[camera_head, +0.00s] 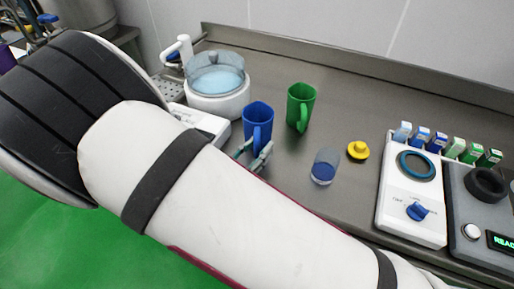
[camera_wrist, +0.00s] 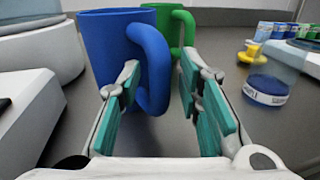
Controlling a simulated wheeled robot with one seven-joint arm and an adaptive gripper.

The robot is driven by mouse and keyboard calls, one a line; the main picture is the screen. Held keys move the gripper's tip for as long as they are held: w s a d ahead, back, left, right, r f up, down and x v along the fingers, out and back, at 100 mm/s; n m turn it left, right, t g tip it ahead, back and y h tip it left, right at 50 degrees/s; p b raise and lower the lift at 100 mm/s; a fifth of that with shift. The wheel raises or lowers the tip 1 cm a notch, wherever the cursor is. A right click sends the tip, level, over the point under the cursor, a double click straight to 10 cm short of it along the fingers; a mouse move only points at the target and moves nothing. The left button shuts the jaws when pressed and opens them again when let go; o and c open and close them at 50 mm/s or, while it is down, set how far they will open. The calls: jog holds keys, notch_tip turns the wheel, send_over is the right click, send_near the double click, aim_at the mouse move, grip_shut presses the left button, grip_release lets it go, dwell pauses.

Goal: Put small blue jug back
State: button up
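The small blue jug (camera_head: 258,119) stands upright on the steel counter, between the white round machine and a green jug (camera_head: 300,104). It also shows in the wrist view (camera_wrist: 115,45), with its handle (camera_wrist: 152,68) turned toward my gripper. My gripper (camera_head: 257,157) is close in front of the jug; its fingertips (camera_wrist: 160,80) are apart on either side of the lower handle. I cannot tell whether they touch it. My arm hides part of the counter in the head view.
A white machine with a clear bowl (camera_head: 215,76) stands left of the jugs.

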jog(key=shift+r, duration=0.1)
jog(key=shift+r, duration=0.1)
jog(key=v, duration=1.2)
jog(key=d+r+m+g+h, duration=0.1)
jog(key=d+r+m+g, duration=0.3)
jog(key=d+m, duration=0.15)
jog(key=w+d+r+m+g, duration=0.1)
jog(key=d+r+m+g, duration=0.25)
jog(key=d, duration=0.35)
jog(key=d+r+m+g+h, duration=0.1)
jog(key=d+r+m+g, duration=0.2)
jog(key=d+m+g, duration=0.3)
jog(key=s+d+r+m+t+y, duration=0.1)
jog(key=s+d+r+m+y, duration=0.8)
jog(key=m, duration=0.5)
jog(key=s+d+y, duration=0.2)
jog(key=s, duration=0.1)
jog(key=shift+r+m+t, duration=0.15)
jog(key=shift+m+t, duration=0.2)
jog(key=shift+m, duration=0.05)
